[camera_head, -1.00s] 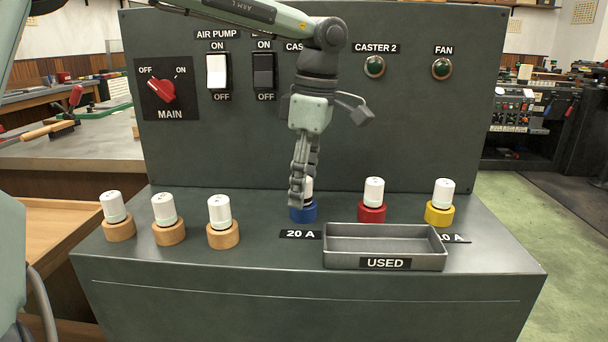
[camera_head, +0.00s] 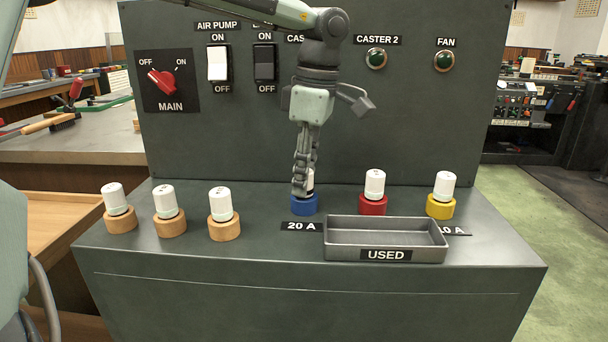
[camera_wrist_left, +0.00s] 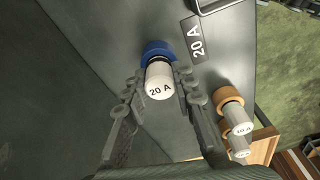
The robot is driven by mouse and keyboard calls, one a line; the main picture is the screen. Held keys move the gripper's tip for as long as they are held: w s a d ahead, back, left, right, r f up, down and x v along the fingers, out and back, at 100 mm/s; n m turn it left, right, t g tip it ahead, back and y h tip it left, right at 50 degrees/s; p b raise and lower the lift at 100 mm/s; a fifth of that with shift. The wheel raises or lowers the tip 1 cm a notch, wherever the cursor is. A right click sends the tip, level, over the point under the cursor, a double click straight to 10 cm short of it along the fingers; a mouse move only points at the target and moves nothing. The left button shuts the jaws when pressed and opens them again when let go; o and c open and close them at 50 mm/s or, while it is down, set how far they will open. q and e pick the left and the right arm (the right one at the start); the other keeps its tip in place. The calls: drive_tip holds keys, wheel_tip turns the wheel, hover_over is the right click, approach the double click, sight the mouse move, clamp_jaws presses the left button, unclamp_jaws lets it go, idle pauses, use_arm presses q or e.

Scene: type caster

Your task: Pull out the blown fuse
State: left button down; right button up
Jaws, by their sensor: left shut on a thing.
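A white fuse marked 20 A (camera_wrist_left: 159,82) stands in the blue socket (camera_head: 304,206) on the console's ledge. My left gripper (camera_head: 303,185) points down over it and is shut on this fuse. In the left wrist view, my left gripper's fingers (camera_wrist_left: 161,92) lie on both sides of the white cap, and the blue socket (camera_wrist_left: 157,50) shows just beyond it. In the head view the fingers hide most of the fuse. A grey tray labelled USED (camera_head: 340,247) sits in front and to the right, with no fuse visible in it. My right gripper is not in view.
White fuses stand in a red socket (camera_head: 373,206) and a yellow socket (camera_head: 440,207) to the right. Three more fuses stand in wooden holders (camera_head: 170,226) at the left. The upright panel behind carries the red MAIN knob (camera_head: 162,84), rocker switches (camera_head: 217,66) and green lamps (camera_head: 377,59).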

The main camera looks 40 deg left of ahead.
use_arm(q)
drive_tip(key=shift+r, duration=0.2)
drive_tip(key=shift+r+p, duration=0.45)
drive_tip(key=shift+r, duration=0.05)
drive_tip(key=shift+r+p, duration=0.8)
drive_tip(key=shift+r, duration=1.5)
